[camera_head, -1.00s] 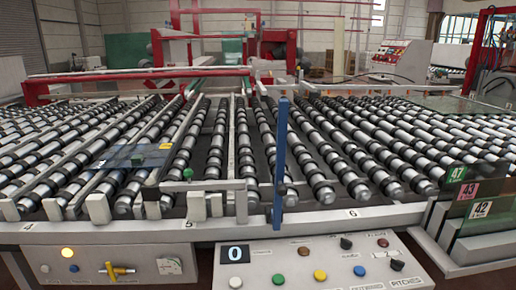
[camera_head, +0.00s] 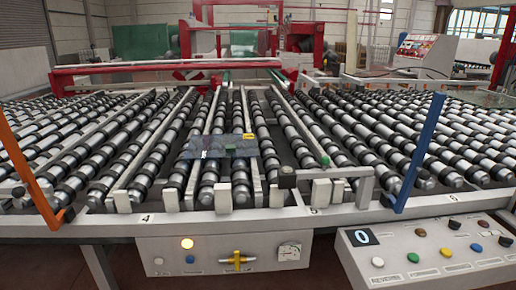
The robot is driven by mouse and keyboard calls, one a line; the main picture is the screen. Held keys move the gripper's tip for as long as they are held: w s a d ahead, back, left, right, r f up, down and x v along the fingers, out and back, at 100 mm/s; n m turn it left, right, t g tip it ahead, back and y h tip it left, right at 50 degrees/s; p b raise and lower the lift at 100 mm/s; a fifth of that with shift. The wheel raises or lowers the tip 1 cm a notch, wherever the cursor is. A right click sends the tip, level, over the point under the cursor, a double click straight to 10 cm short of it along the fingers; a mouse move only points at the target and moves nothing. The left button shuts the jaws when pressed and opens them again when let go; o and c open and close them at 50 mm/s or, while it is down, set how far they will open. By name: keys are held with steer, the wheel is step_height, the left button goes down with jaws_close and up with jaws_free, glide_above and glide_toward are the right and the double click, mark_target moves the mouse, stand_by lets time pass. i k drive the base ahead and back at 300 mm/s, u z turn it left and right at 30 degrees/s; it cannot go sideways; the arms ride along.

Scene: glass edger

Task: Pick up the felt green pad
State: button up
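I cannot make out a felt green pad for certain. A small green piece (camera_head: 325,161) shows at the front of the roller bed, just above a light metal bracket (camera_head: 335,173); it is too small to tell whether it is felt. A thin bluish glass pane (camera_head: 222,146) lies on the rollers left of it, with a yellow label (camera_head: 248,136) at its right edge. My gripper is not in view.
The roller conveyor (camera_head: 400,140) spans the view. An orange post (camera_head: 25,165) and a blue post (camera_head: 419,152) stand at its front edge. Control panels (camera_head: 225,255) and (camera_head: 430,250) face me below it. A red-framed machine (camera_head: 190,70) stands behind.

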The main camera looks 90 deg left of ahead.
mark_target(230, 148)
steer(key=k, duration=1.2)
steer(key=u, duration=2.2)
steer(key=i, duration=0.1)
steer(key=u, duration=0.45)
